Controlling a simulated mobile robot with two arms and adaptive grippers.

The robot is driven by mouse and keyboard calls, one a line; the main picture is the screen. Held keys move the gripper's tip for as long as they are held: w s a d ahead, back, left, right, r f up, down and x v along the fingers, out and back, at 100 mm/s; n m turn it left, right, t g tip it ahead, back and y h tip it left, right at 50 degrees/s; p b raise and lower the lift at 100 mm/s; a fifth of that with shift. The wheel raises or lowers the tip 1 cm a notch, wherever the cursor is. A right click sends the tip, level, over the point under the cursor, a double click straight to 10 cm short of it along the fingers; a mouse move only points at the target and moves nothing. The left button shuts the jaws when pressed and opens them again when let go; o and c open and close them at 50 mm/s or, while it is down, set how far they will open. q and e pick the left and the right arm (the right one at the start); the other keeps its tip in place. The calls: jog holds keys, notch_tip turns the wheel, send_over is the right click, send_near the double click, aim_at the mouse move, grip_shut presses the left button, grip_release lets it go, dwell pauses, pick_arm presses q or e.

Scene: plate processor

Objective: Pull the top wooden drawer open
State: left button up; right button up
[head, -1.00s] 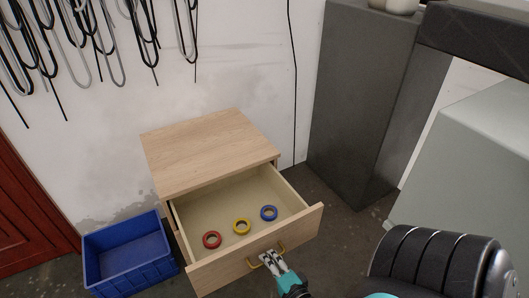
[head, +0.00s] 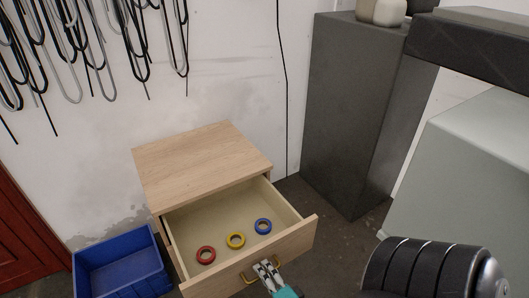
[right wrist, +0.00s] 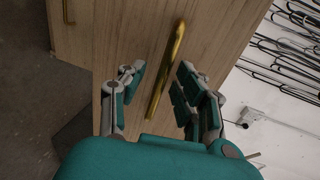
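The top wooden drawer (head: 297,235) stands well out from its small light-wood cabinet (head: 200,155), its inside showing. Its brass bar handle (head: 247,281) is on the drawer front and also shows in the right wrist view (right wrist: 168,70). My right gripper (head: 264,268) is at the handle. In the right wrist view the two fingers of this gripper (right wrist: 158,88) stand apart on either side of the handle, with visible gaps, so it looks open around it. My left gripper is not in view.
A red ring (head: 206,255), a yellow ring (head: 236,240) and a blue ring (head: 263,226) lie inside the drawer. A blue bin (head: 120,262) stands left of the cabinet. A dark grey block (head: 345,110) stands to the right, with some floor between. Cables hang on the wall.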

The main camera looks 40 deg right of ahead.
jog(key=v, duration=1.2)
jog(key=shift+w, duration=0.1)
